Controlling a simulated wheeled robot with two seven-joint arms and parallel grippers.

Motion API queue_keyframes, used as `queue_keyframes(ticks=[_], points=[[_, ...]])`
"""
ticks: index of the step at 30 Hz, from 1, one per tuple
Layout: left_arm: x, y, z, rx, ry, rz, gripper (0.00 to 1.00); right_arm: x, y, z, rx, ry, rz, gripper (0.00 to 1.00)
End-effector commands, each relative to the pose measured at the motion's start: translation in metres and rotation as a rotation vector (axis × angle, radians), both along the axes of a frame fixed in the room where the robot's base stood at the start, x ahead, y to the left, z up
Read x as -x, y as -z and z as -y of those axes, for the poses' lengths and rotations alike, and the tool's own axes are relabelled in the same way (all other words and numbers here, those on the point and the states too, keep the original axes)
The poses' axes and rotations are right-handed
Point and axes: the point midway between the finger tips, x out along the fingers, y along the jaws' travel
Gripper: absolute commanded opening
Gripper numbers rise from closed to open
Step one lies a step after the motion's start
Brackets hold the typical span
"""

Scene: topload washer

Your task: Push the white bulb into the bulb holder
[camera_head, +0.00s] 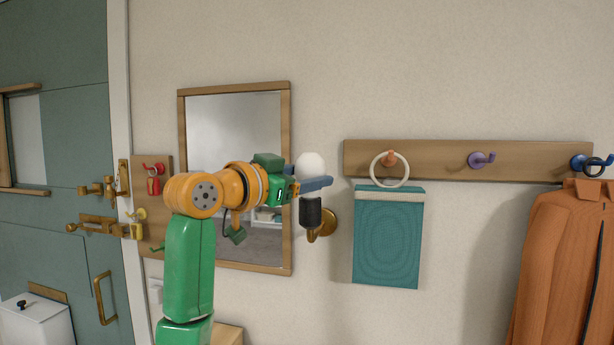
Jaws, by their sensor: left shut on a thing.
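The white bulb (310,165) is between the fingers of my left gripper (312,184), which is shut on it. The bulb is upright, with its round top showing above the blue finger; its lower part is hidden by the finger. The black bulb holder (310,211) sits on a brass wall mount (327,223) just below the gripper. The bulb is above the holder and looks roughly in line with it. I cannot tell whether the bulb's base touches the holder. My right gripper is not in view.
A wood-framed mirror (287,130) hangs behind my left arm. To the right, a hook rail (440,161) carries a white ring with a teal cloth (388,240) and an orange jacket (565,250). A teal door (75,150) is at the left. Bare wall lies above the bulb.

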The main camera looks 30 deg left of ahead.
Motion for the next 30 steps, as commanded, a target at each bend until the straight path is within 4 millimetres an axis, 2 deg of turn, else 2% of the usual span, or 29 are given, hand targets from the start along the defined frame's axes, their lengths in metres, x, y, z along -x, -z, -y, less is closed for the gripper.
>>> queue_keyframes(ticks=[1, 2, 5, 13, 18, 22, 25, 30], points=[[0.000, 0.003, 0.000, -0.001, 0.000, -0.003, 0.10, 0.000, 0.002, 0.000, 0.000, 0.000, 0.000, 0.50], [0.000, 0.002, 0.000, 0.000, 0.000, -0.002, 0.73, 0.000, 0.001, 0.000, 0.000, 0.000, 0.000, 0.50], [0.000, 0.002, 0.000, 0.000, 0.000, -0.002, 1.00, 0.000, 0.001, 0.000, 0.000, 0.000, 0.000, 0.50], [0.004, 0.003, -0.001, 0.000, 0.000, -0.001, 1.00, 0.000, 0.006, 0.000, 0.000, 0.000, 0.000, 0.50], [0.039, 0.007, -0.008, 0.000, -0.002, 0.004, 1.00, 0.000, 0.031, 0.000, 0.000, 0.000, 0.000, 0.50], [0.062, 0.005, -0.011, 0.000, -0.002, 0.001, 1.00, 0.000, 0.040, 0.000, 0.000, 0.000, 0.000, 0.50], [0.069, 0.003, -0.012, 0.000, 0.000, -0.001, 1.00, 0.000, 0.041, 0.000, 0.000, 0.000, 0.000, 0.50], [0.070, 0.002, -0.012, 0.001, 0.000, -0.002, 1.00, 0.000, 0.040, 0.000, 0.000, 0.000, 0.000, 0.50]])
